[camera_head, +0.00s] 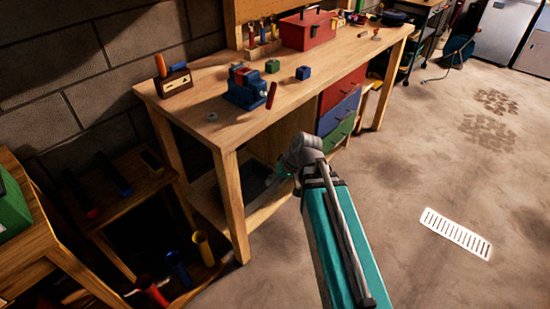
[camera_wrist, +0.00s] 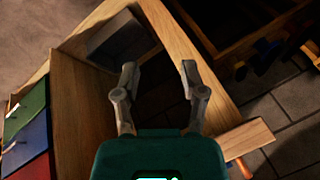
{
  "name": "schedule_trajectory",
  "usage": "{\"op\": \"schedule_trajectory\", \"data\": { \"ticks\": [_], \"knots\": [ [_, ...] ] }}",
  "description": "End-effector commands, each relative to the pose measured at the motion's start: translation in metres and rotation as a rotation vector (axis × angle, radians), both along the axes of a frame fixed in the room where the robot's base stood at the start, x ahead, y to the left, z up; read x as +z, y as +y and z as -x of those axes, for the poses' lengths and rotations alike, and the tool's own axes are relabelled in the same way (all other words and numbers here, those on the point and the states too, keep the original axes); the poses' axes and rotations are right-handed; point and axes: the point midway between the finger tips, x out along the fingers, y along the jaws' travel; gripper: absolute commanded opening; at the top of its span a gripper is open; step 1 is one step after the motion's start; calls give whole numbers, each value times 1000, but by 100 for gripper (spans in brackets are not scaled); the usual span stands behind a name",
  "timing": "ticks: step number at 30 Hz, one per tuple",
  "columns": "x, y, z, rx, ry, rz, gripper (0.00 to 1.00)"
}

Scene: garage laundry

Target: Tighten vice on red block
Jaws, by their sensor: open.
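The blue vice (camera_head: 243,92) stands on the workbench top near its front edge in the head view. A red handle (camera_head: 271,96) hangs at its right side. A red block (camera_head: 238,70) shows at the top of the vice; I cannot tell how tightly the jaws hold it. My gripper (camera_wrist: 160,70) is open and empty in the wrist view, its two grey fingers apart. It is low in front of the bench, below the tabletop and away from the vice. The vice and red block do not show in the wrist view.
The wooden workbench (camera_head: 205,125) carries a green block (camera_head: 272,66), a blue block (camera_head: 303,73), a red toolbox (camera_head: 307,30) and a tool holder (camera_head: 175,80). Coloured drawers (camera_head: 338,110) sit underneath. A low shelf (camera_head: 130,195) stands at left.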

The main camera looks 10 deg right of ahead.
Motion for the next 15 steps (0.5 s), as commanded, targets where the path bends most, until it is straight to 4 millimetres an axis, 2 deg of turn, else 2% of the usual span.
{"op": "schedule_trajectory", "data": {
  "ticks": [1, 6, 15],
  "knots": [
    [-5, 0, 11, -9, 43, 55, 54],
    [-17, -11, 37, -71, 162, 230, 54],
    [-21, -26, 57, -147, 245, 396, 54]
  ]
}}
